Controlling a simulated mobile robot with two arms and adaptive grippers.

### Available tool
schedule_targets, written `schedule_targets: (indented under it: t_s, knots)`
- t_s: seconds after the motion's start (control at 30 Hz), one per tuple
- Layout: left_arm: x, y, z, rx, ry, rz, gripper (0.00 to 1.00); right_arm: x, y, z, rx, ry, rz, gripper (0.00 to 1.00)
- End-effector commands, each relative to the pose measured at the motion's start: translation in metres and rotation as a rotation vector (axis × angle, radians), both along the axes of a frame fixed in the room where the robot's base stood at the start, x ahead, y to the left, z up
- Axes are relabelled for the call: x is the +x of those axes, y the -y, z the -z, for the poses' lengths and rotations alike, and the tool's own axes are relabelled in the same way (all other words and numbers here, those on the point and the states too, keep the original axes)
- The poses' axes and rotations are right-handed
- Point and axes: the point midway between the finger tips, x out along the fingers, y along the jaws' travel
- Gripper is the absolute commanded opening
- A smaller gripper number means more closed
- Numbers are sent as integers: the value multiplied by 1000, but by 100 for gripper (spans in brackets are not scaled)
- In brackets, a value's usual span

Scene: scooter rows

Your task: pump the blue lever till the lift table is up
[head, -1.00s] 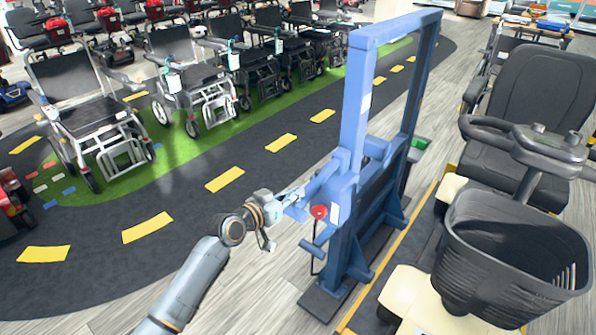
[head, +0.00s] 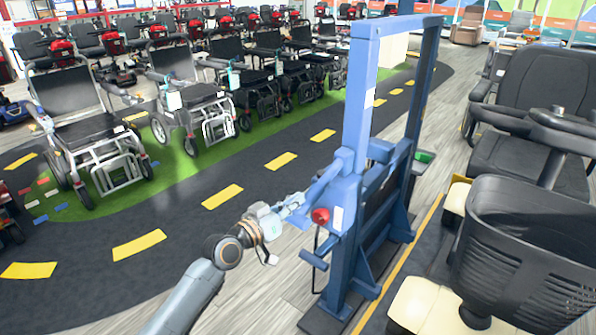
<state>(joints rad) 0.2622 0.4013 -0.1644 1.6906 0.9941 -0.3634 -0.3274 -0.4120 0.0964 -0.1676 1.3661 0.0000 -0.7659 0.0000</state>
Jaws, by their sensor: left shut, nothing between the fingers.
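A blue lift frame (head: 361,100) stands upright on the floor at the middle right, with two posts and a crossbar. A blue lever (head: 326,183) slopes down and left from its near post. A red knob (head: 320,215) sits just below the lever. My left gripper (head: 296,203) is at the lever's lower end, close against it. It is shut with nothing between its fingers; whether it touches the lever is hard to tell. The lift's table part is not clearly distinguishable behind the near post. My right gripper is not in view.
A scooter with a black basket (head: 527,260) stands close on the right. Wheelchairs (head: 92,135) line a green strip (head: 185,172) at the left. The dark lane with yellow dashes (head: 222,196) between them and the lift is clear.

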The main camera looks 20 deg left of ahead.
Motion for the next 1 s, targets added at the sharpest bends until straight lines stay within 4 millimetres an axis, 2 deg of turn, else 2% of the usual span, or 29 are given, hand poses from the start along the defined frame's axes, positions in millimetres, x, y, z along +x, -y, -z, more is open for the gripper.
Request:
schedule_targets:
  t_s: [0.03,0.3,0.8,1.0]
  knots:
    - [-1,2,13,2,-11,6,0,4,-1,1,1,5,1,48]
    - [-2,3,17,-2,-1,8,0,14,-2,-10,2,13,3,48]
    - [-3,3,17,-3,-1,8,0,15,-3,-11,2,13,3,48]
    - [-23,-6,17,-1,1,7,0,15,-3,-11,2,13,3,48]
